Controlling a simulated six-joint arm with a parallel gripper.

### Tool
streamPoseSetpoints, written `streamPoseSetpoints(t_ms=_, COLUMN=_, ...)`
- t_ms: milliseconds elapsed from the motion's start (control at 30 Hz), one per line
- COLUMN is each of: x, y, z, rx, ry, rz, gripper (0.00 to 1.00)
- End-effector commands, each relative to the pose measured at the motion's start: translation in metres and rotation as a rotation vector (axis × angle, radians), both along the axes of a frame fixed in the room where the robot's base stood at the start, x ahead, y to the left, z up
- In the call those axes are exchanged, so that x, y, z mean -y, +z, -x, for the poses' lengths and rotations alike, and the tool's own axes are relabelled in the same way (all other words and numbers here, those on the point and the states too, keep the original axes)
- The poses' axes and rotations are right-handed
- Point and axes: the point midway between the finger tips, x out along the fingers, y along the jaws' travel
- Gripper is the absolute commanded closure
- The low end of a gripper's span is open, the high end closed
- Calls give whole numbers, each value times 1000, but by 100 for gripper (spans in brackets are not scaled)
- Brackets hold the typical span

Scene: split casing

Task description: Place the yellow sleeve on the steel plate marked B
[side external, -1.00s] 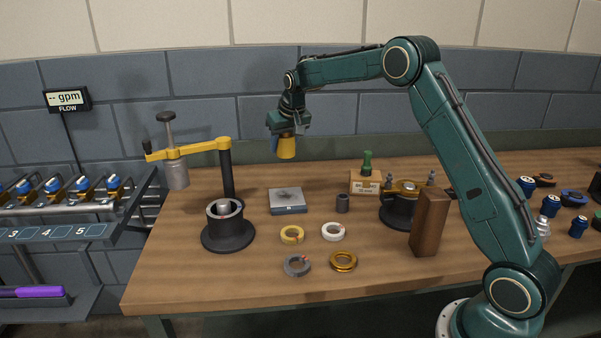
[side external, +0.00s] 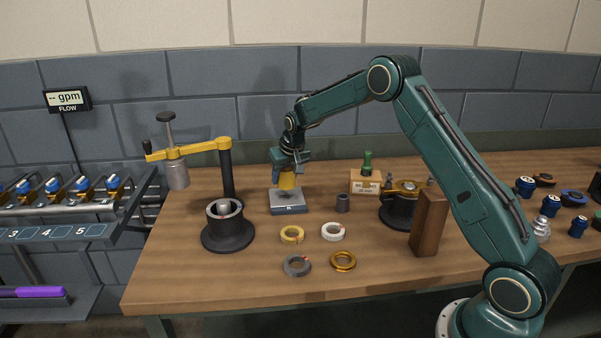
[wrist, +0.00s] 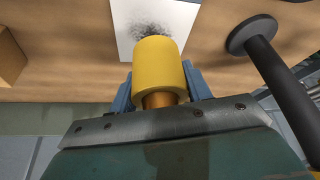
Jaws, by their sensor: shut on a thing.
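The yellow sleeve (side external: 287,180) is held upright between the fingers of my gripper (side external: 289,172), just above or at the steel plate (side external: 291,205). In the wrist view the yellow sleeve (wrist: 161,68) sits between the blue fingers of my gripper (wrist: 160,88), with a copper-coloured part showing at its near end. The steel plate (wrist: 182,22) lies beyond it, with a dark smudge on its surface. I cannot tell whether the sleeve touches the plate. The mark on the plate's front edge is too small to read.
A press stand with a yellow arm (side external: 205,148) and round black base (side external: 228,235) stands left of the plate. A brown block (side external: 429,223) stands further right.

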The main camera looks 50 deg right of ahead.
Motion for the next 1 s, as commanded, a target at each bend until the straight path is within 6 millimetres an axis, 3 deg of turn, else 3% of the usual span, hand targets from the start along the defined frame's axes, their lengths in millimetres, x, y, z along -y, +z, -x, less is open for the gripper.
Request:
streamPoseSetpoints(t_ms=400, x=0, y=-36, z=-1, rx=4, ry=-1, rz=1, gripper=100)
streamPoseSetpoints(t_ms=933, x=0, y=-42, z=-1, rx=5, ry=0, rz=2, gripper=100)
streamPoseSetpoints(t_ms=967, x=0, y=-45, z=1, rx=-1, ry=0, rz=0, gripper=50)
streamPoseSetpoints(t_ms=1000, x=0, y=-44, z=0, rx=-1, ry=0, rz=0, gripper=42)
